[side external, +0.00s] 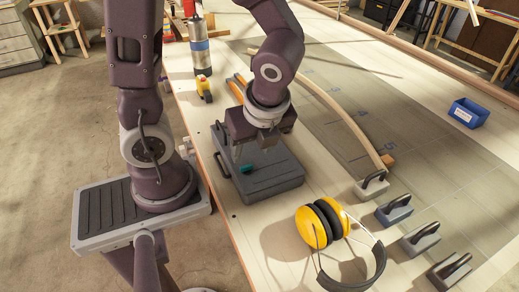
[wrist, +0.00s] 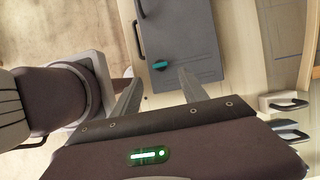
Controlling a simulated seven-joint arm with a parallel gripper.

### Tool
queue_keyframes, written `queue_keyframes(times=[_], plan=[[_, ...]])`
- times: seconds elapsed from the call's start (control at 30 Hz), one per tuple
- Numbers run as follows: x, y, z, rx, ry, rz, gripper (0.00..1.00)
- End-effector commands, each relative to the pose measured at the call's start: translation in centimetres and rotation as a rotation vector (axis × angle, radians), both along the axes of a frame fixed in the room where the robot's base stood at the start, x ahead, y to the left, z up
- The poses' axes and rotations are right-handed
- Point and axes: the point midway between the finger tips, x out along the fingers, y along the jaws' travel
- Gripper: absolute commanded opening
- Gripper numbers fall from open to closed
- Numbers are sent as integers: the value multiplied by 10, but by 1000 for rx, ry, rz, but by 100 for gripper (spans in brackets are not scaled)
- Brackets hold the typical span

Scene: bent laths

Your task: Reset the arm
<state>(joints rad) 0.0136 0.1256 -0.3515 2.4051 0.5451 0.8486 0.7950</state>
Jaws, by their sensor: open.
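My gripper (side external: 254,156) points down over a dark grey flat case (side external: 268,178) near the left edge of the bench. In the wrist view, its two fingers (wrist: 160,78) stand apart with nothing between them. The case (wrist: 190,30) lies beyond the fingertips, with a small teal piece (wrist: 160,65) on it. The teal piece also shows in the side view (side external: 246,168). I cannot tell how far the fingertips are above the case.
Yellow ear defenders (side external: 312,226) lie in front. Several handled blocks (side external: 394,212) line the bench to the right. A bent lath (side external: 345,118) curves behind my gripper. A blue bin (side external: 467,113) stands far right. A cylinder (side external: 200,55) and a yellow item (side external: 204,88) stand behind.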

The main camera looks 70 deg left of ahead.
Motion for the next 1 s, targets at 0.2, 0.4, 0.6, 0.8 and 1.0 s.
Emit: queue_keyframes(times=[0.2,0.4,0.6,0.8,1.0], plan=[[-4,1,25,-46,-168,263,51],[-23,-14,87,-370,-569,1036,51],[-35,-28,120,-657,-687,1434,51],[-36,-30,123,-683,-690,1466,51],[-36,-30,123,-683,-690,1466,51]])
